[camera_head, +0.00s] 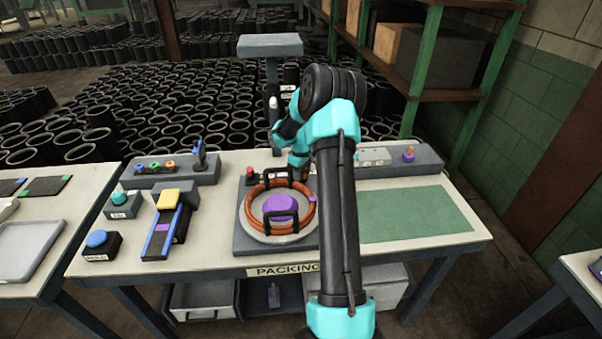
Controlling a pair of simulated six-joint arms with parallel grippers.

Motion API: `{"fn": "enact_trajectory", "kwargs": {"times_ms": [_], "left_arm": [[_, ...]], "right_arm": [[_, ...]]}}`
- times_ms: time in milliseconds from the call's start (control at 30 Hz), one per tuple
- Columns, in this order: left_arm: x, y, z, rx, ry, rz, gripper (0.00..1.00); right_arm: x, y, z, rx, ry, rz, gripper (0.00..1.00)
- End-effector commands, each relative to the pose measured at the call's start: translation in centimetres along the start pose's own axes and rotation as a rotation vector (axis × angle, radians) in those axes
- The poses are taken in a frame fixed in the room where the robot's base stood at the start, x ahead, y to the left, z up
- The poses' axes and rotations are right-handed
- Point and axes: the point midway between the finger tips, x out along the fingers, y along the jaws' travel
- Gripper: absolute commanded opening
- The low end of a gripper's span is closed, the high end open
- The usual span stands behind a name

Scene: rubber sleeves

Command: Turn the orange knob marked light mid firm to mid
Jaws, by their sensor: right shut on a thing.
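My right arm reaches in from the bottom and folds over. Its gripper (299,174) points down at the back right corner of the grey machine plate with the orange ring. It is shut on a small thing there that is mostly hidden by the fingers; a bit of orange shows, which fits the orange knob. The light, mid and firm marks cannot be read, nor which mark the knob points to. A different small orange and purple piece (408,154) stands on the grey panel at the right. My left gripper is not in view.
The orange ring (254,217) lies around a purple disc (281,207) with black clamps. A red button (250,172) is at the plate's back left. Left are a blue button (96,239), a teal knob (118,197) and a slide (164,229). A green mat (420,214) lies clear.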

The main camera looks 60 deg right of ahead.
Motion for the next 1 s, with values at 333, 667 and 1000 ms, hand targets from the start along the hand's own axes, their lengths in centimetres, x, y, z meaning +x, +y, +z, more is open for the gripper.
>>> {"fn": "enact_trajectory", "kwargs": {"times_ms": [333,667,1000], "left_arm": [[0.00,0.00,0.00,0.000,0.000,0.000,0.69],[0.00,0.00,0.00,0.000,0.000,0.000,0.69],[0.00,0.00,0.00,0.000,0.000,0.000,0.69]], "right_arm": [[-0.03,0.00,-0.01,0.006,0.000,0.000,0.20],[-0.04,0.01,-0.01,0.105,0.000,0.000,0.20],[-0.05,0.01,-0.01,0.359,0.000,0.000,0.20]]}}
